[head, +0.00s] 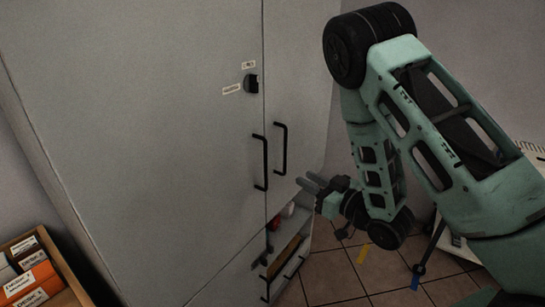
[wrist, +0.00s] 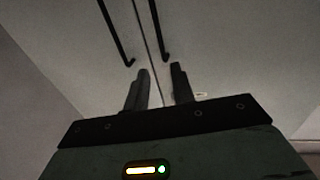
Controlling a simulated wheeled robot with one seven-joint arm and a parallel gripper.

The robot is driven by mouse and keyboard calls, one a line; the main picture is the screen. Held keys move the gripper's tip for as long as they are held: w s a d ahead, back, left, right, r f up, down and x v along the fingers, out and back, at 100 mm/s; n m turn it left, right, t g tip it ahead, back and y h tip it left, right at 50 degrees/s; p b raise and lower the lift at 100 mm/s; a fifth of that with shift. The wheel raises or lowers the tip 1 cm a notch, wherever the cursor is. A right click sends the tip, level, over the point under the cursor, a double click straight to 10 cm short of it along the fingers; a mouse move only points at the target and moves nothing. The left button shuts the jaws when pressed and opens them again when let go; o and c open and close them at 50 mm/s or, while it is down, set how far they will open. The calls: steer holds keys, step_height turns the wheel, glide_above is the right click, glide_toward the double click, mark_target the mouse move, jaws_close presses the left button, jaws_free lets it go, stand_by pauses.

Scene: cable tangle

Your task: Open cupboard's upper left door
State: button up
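The cupboard is tall and light grey. Its upper left door (head: 150,120) looks shut and carries a black bar handle (head: 260,162) near its right edge. The upper right door (head: 295,80) also looks shut and has its own black bar handle (head: 280,148). My gripper (head: 312,183) is in front of the right door, right of and below both handles, touching neither. In the wrist view, the left door's handle (wrist: 116,35) and the right door's handle (wrist: 158,30) show beyond my fingers (wrist: 160,85). The fingers are apart with nothing between them.
A black latch (head: 251,84) with small labels sits on the left door. Lower down, a compartment (head: 287,240) with red and white items stands open, with black handles near it. A box of orange and white packets (head: 35,275) is at lower left. Tiled floor (head: 335,275) lies right of the cupboard.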

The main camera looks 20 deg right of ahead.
steer(key=p+x, duration=0.1)
steer(key=x, duration=1.5)
steer(key=shift+w+a+p, duration=0.2)
steer(key=shift+w+p, duration=0.1)
steer(key=shift+p, duration=0.05)
jaws_close()
steer(key=shift+f, duration=0.1)
